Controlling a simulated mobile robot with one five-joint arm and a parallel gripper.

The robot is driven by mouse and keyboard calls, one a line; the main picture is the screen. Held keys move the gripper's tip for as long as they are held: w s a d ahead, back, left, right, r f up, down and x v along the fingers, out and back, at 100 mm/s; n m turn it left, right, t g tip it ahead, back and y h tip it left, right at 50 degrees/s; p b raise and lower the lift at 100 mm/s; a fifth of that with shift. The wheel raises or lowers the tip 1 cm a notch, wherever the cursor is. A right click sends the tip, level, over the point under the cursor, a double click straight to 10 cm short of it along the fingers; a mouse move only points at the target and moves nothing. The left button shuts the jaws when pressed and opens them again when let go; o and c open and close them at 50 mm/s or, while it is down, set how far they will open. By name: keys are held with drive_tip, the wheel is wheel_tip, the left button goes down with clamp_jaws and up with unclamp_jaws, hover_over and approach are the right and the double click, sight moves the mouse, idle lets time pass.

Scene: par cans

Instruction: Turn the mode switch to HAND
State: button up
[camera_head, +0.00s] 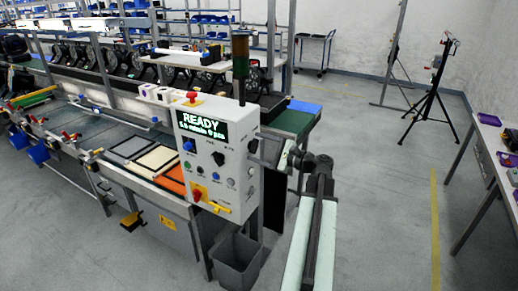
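A white control panel (208,171) stands at the end of the conveyor line, with a lit display (204,125) reading READY in green. A black rotary knob (218,158) sits right of centre on the panel, and a blue knob (188,146) is to its left. Their small labels are too blurred to read, so I cannot tell surely which is the mode switch or where it points.
A red knob on yellow (197,194) sits low on the panel; a red button (192,98) and a stack light (240,62) are on top. A grey bin (236,262) stands below. The floor to the right is clear up to a table (484,160).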

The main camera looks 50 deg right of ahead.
drive_tip(key=shift+s, duration=0.1)
drive_tip(key=v, duration=0.7)
drive_tip(key=shift+s, duration=0.35)
drive_tip(key=shift+d, duration=0.1)
